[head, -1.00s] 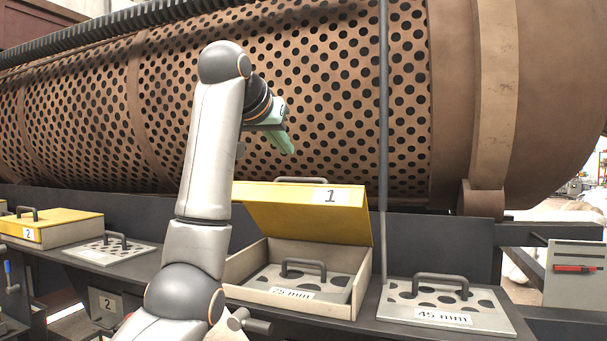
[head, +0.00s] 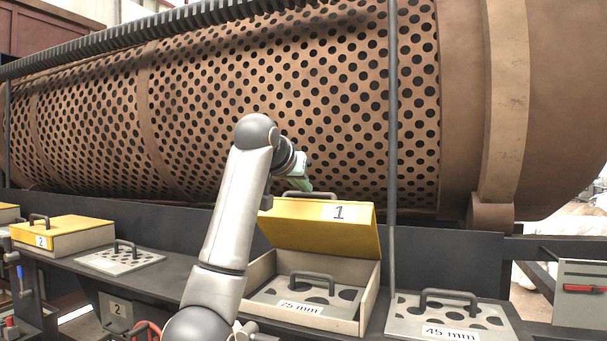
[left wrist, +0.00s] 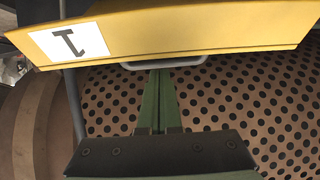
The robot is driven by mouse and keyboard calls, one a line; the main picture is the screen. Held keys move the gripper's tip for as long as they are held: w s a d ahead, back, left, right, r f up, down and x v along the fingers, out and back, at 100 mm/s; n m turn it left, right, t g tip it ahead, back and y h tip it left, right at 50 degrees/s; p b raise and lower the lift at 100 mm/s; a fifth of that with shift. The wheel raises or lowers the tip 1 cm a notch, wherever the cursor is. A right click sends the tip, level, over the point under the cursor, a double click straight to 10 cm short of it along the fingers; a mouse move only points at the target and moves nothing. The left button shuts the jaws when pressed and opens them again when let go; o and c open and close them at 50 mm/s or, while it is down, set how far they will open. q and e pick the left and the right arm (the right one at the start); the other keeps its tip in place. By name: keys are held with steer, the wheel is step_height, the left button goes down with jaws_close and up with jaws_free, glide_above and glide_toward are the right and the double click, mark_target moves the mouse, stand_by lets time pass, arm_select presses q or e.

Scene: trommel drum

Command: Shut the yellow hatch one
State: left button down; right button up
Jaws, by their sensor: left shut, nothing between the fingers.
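The yellow hatch one (head: 322,224) stands raised over its open box (head: 372,300) in the head view, its "1" label facing me and a grey handle (head: 300,196) along its upper edge. A plate marked 25 mm (head: 305,290) with a handle shows inside the box. My left gripper (head: 306,188) is shut and empty, just above the hatch's upper left edge. In the left wrist view the hatch (left wrist: 200,30) crosses the top, and the green fingertips (left wrist: 161,72) are close to the handle (left wrist: 165,64); I cannot tell whether they touch. My right gripper is out of view.
The perforated drum (head: 290,100) fills the space behind. A thin upright post (head: 392,150) stands right of the hatch. A 45 mm plate (head: 480,315) lies to the right. A shut yellow hatch marked 2 (head: 70,228) and another plate (head: 118,258) are to the left.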

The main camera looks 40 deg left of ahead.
arm_select(q)
steer(key=shift+s+d+f, duration=0.1)
steer(key=shift+s+f, duration=0.3)
steer(key=shift+f, duration=0.05)
